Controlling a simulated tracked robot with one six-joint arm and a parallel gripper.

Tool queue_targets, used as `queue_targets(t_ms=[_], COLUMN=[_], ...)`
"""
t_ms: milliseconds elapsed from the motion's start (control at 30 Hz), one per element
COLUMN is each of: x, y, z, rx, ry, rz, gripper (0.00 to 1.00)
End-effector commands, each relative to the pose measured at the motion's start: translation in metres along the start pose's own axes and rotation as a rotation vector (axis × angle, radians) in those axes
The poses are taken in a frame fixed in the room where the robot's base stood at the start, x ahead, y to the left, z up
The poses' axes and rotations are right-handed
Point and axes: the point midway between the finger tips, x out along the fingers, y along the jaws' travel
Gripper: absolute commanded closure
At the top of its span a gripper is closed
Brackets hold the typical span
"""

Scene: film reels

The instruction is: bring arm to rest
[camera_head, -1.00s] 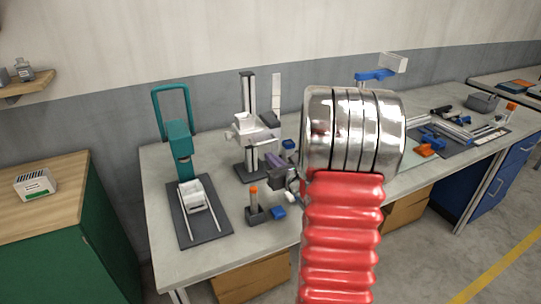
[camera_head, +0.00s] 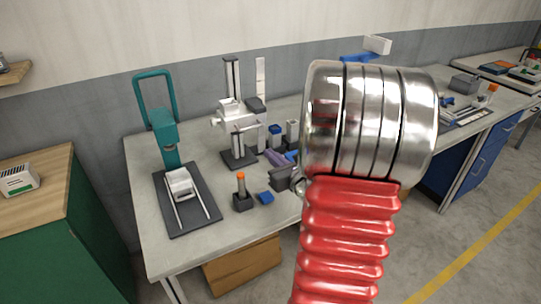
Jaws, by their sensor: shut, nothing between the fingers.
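My arm, with a shiny silver joint and a red ribbed sleeve, fills the middle right of the view. My gripper (camera_head: 274,158) shows only partly to the left of the silver joint, as a grey block with purple parts, over the bench (camera_head: 215,246). It is shut and empty. The rest of it is hidden behind the arm. I cannot tell its exact height above the bench.
A teal press (camera_head: 166,138) stands on a dark base at left, beside a column stand (camera_head: 232,120). An orange-tipped holder (camera_head: 241,197) and a blue block (camera_head: 265,198) sit near the gripper. A green cabinet (camera_head: 100,225) is at left. Floor at right is clear.

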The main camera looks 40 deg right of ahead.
Motion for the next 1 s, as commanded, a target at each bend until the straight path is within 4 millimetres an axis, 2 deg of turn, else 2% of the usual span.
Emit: queue_targets(t_ms=[333,467,567,667,733,867,1000], x=[0.001,0.002,0.004,0.003,-0.001,-0.016,-0.041], y=[0.001,0.013,0.038,0.081,0.116,0.179,0.236], z=[0.000,0.004,0.012,0.022,0.029,0.036,0.038], rx=[-0.001,-0.026,-0.084,-0.181,-0.266,-0.440,-0.634], ry=[0.000,0.000,0.003,0.005,0.005,0.004,-0.007], rz=[0.002,0.032,0.103,0.217,0.313,0.492,0.672], gripper=[1.00,1.00,1.00,1.00,1.00,1.00,1.00])
